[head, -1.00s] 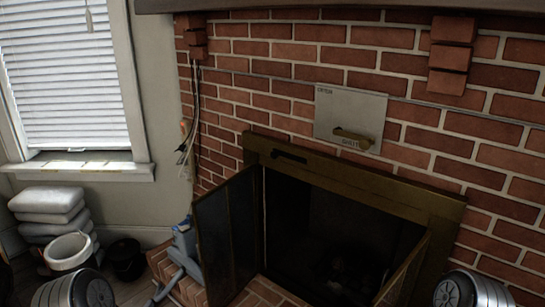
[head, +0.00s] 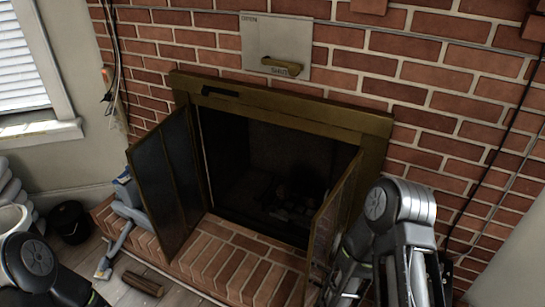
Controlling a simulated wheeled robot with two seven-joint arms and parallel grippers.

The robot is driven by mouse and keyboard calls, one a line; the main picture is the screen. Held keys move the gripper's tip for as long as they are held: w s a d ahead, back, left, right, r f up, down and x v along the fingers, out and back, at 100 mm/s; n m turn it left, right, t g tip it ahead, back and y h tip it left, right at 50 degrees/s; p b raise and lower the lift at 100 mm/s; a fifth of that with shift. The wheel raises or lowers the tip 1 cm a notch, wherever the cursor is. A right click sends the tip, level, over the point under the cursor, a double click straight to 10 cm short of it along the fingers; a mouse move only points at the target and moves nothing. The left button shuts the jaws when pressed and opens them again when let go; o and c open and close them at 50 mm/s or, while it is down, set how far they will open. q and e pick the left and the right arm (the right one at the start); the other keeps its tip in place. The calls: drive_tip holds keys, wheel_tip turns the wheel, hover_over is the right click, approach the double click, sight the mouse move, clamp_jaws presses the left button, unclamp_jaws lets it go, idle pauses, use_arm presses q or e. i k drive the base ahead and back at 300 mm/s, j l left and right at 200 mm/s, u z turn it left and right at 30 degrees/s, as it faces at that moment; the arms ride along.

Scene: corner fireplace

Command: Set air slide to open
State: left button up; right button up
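A dark slot with a small black slider (head: 222,92) is set in the top left of the brass fireplace frame (head: 290,112). Above it on the brick wall is a grey plate (head: 258,36) lettered OPEN at its top left and SHUT near its bottom. A brass handle (head: 282,67) lies across the plate's lower part, beside the word SHUT. My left arm shows only at the lower left corner, and its gripper is out of view. My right arm stands at the lower right, in front of the fireplace's right side. Its fingertips cannot be made out. Neither arm touches the slider or the plate.
The left glass door (head: 165,185) and right door (head: 328,225) of the firebox stand swung open. A raised brick hearth (head: 225,262) lies in front. A blue-grey tool (head: 128,205), a black bucket (head: 70,222) and a wood block (head: 143,284) are at the left.

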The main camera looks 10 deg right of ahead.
sight(206, 91)
drive_tip(key=i+j, duration=0.1)
drive_tip(key=j, duration=0.3)
drive_tip(key=i+j, duration=0.15)
drive_tip(key=j, duration=0.25)
drive_tip(key=i+j, duration=0.1)
drive_tip(key=j, duration=0.3)
drive_tip(key=i+j, duration=0.15)
drive_tip(key=j, duration=0.25)
drive_tip(key=i+j, duration=0.1)
drive_tip(key=j, duration=0.3)
drive_tip(key=i+j, duration=0.15)
drive_tip(key=j, duration=0.3)
drive_tip(key=i+j, duration=0.1)
drive_tip(key=j, duration=0.3)
